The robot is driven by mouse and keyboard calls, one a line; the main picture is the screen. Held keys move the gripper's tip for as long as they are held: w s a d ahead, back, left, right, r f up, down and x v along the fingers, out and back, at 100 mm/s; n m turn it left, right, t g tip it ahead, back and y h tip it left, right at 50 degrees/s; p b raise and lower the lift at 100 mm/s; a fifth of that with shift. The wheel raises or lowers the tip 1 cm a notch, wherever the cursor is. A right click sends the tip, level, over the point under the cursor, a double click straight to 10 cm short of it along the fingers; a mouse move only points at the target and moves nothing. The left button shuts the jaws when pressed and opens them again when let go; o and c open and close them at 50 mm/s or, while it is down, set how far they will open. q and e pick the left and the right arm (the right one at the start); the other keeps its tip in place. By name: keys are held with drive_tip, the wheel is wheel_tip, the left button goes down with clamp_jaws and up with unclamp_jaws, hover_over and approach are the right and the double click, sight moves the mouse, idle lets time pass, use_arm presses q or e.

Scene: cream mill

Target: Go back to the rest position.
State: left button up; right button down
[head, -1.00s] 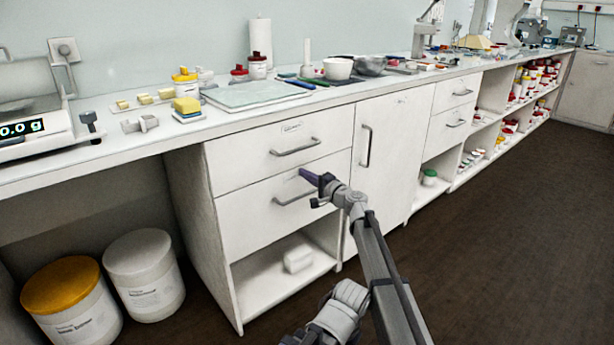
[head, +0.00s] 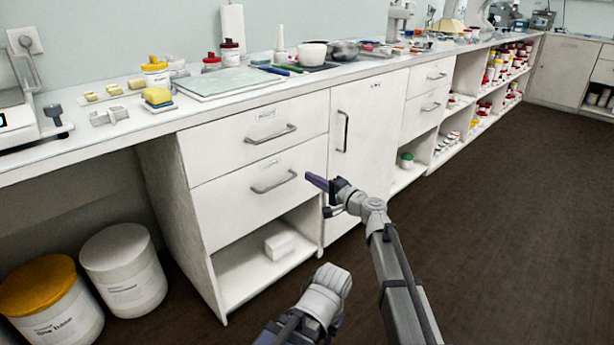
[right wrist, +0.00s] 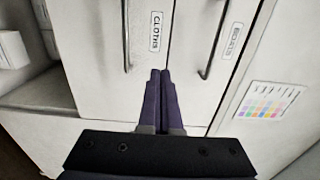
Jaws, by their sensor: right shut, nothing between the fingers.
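My right gripper (head: 317,182) shows in the head view in front of the white cabinet, just right of the lower drawer's handle in the picture. Its purple fingers are together and empty. In the right wrist view the right gripper (right wrist: 160,76) also shows its two fingers side by side with nothing between them. They point at drawer fronts, and I cannot tell the exact gap to them. A grey joint of my own arm shows at the bottom of the head view. My left gripper is not in view.
The lower drawer (head: 258,195) and upper drawer (head: 225,150) are closed, with bar handles (head: 274,182) sticking out. A cupboard door (head: 362,150) stands beside them. Two tubs, one yellow-lidded (head: 50,312) and one white (head: 125,275), stand under the bench. Dark floor (head: 510,230) is clear at right.

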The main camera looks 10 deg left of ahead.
drive_tip(key=s+d+f+n+g+h, duration=0.6)
drive_tip(key=s+d+f, duration=0.6)
drive_tip(key=s+f, duration=0.35)
drive_tip(key=s+d+f+n+g+h, duration=0.1)
drive_tip(key=s+d+f+g+h, duration=0.2)
drive_tip(key=s+d, duration=0.55)
drive_tip(key=s+d+f+g+h, duration=0.1)
drive_tip(key=s+d+f+h, duration=0.35)
drive_tip(key=s+d, duration=0.35)
drive_tip(key=s+a+r+n+h+p, duration=0.3)
drive_tip(key=s+a+r+n+p, duration=0.15)
drive_tip(key=a+r+p, duration=0.35)
wheel_tip(320, 180, up, 36)
drive_tip(key=p, duration=3.5)
drive_tip(key=shift+s+a+g+y, duration=0.25)
drive_tip(key=shift+a+g+y, duration=0.1)
drive_tip(key=shift+a+g, duration=0.1)
drive_tip(key=shift+m, duration=0.25)
